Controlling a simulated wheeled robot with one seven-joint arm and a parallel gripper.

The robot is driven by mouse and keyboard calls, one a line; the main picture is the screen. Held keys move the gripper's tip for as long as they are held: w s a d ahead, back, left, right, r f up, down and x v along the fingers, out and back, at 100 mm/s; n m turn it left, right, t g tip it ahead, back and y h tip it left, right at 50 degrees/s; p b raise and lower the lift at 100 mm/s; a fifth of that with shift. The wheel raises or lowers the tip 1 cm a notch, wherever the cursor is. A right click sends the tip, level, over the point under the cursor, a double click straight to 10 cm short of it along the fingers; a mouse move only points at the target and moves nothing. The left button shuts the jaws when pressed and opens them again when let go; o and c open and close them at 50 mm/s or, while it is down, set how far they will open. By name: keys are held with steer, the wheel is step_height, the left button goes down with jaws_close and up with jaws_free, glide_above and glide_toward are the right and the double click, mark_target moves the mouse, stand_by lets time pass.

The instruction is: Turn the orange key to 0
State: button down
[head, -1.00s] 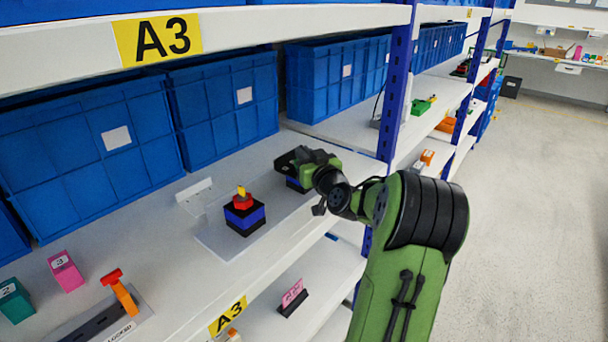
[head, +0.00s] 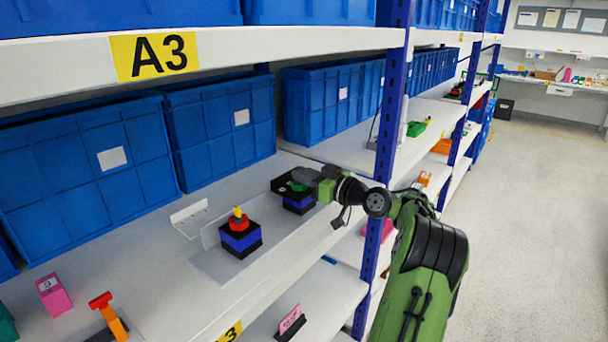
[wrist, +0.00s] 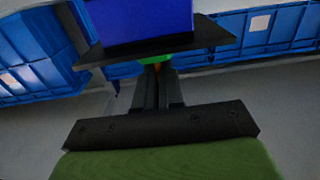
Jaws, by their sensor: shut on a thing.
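The right switch box (head: 297,206), black with a blue band, stands on the shelf board with a green knob (head: 296,187) on it. In the wrist view the box's blue side (wrist: 140,20) and the green knob (wrist: 166,57) show just beyond my fingers. My gripper (head: 303,178) reaches to this knob from the right. In the wrist view my gripper (wrist: 157,80) is shut on a small orange piece (wrist: 157,67), which looks like the orange key. Most of the key is hidden by the fingers, and its pointing direction and any 0 mark cannot be read.
A second switch box (head: 240,242) with a red knob and yellow key (head: 238,214) stands to the left. Blue crates (head: 220,125) line the back. A blue upright (head: 387,130) stands close behind my arm. A pink block (head: 53,294) and an orange-red handle (head: 108,312) are at the front left.

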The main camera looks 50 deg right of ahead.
steer(key=c, duration=1.3)
jaws_free()
steer(key=shift+o, duration=0.2)
steer(key=s+d, duration=0.1)
steer(key=s, duration=1.4)
steer(key=shift+s+d+p, duration=0.15)
steer(key=shift+s+p, duration=0.15)
steer(key=shift+s, duration=0.05)
